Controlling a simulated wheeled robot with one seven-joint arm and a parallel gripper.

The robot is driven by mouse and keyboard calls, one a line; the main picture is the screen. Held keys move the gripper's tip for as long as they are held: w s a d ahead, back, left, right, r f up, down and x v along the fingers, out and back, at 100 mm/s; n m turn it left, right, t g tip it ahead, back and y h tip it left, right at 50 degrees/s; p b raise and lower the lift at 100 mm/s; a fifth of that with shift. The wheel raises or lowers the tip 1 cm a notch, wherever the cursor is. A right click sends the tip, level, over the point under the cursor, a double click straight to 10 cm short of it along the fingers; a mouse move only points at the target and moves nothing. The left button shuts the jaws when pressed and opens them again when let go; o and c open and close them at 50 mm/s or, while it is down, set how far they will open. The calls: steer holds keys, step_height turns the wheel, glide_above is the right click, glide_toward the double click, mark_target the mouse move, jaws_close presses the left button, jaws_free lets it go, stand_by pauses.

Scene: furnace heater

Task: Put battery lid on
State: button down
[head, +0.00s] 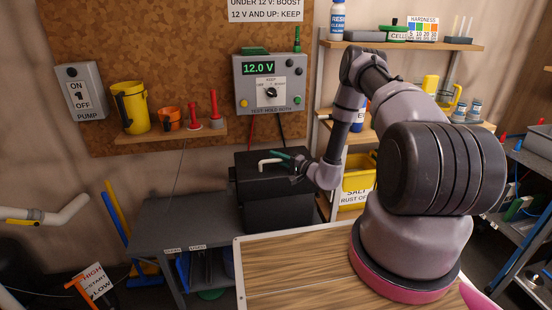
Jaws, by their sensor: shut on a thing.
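The black battery box (270,212) stands at the right end of the grey bench, below the tester. Its dark lid (248,176) is at the top of the box; dark on dark, I cannot tell whether it sits flush or slightly above. A pale bent handle (268,162) shows over the lid. My gripper (288,163) is at the lid's top, to the right of the handle's bend, shut on what appears to be the lid by its handle. A teal piece shows at the fingers. The exact contact is small and partly hidden by my wrist.
A tester (270,84) reading 12.0 V hangs above the box, with leads running down behind it. The grey bench (180,222) is clear left of the box. A wooden tabletop (300,275) lies in front.

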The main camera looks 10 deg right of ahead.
steer(key=shift+f, duration=1.2)
stand_by(1.8)
steer(key=c, duration=0.7)
jaws_free()
steer(key=v, duration=1)
steer(key=shift+s+d, duration=0.25)
steer(key=shift+s, duration=0.05)
